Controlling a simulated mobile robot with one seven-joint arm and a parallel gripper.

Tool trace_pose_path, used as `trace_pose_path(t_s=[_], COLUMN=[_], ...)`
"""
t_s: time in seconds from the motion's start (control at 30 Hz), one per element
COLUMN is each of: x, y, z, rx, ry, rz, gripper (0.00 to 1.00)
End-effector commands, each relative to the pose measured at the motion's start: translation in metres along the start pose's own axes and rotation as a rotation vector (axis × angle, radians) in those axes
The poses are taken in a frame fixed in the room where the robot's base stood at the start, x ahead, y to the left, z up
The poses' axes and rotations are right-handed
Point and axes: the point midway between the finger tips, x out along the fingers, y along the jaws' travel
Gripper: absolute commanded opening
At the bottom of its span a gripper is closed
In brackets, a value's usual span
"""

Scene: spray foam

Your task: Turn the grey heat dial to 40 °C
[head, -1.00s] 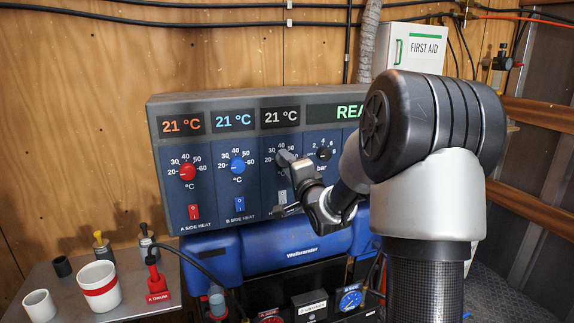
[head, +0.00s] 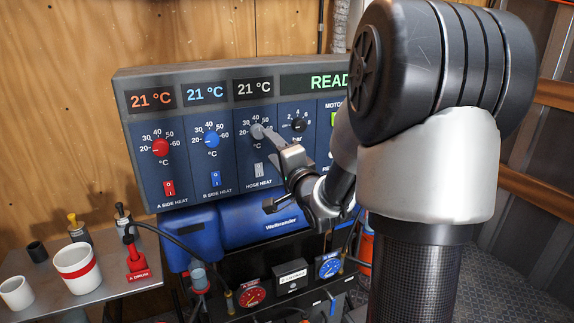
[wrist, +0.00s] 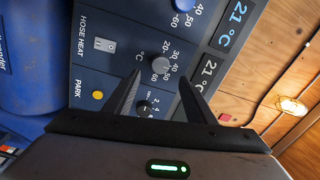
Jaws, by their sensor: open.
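The grey heat dial (head: 257,131) is the third knob on the blue control panel, in the hose heat column, under a display reading 21 °C. Its scale runs from 20 to 60. In the wrist view, the grey dial (wrist: 160,64) shows just past the fingertips and between them. My gripper (head: 270,134) is in front of the panel, its fingertips just right of the dial and partly over its scale. It is open and empty in the wrist view (wrist: 160,80). The dial's exact pointer setting is too small to read. I cannot tell whether a finger touches it.
The red dial (head: 160,147) and blue dial (head: 211,139) sit to the left, the black bar dial (head: 298,124) close on the right. Cups and a red-handled valve stand on a metal shelf (head: 110,290).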

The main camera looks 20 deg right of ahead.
Motion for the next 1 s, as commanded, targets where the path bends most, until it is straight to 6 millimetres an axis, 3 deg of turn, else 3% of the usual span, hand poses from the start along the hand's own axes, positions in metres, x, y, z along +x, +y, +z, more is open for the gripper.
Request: trace_pose_path(t_s=[0.2, 0.4, 0.6, 1.0], x=[-0.052, -0.082, -0.091, -0.091], y=[-0.001, 0.0, 0.0, 0.0], z=[0.0, 0.0, 0.001, 0.001], rx=[-0.001, 0.0, 0.001, 0.001], ry=[0.001, 0.001, -0.001, -0.001], rz=[0.0, 0.0, -0.001, -0.001], gripper=[0.5, 0.5, 0.5, 0.5])
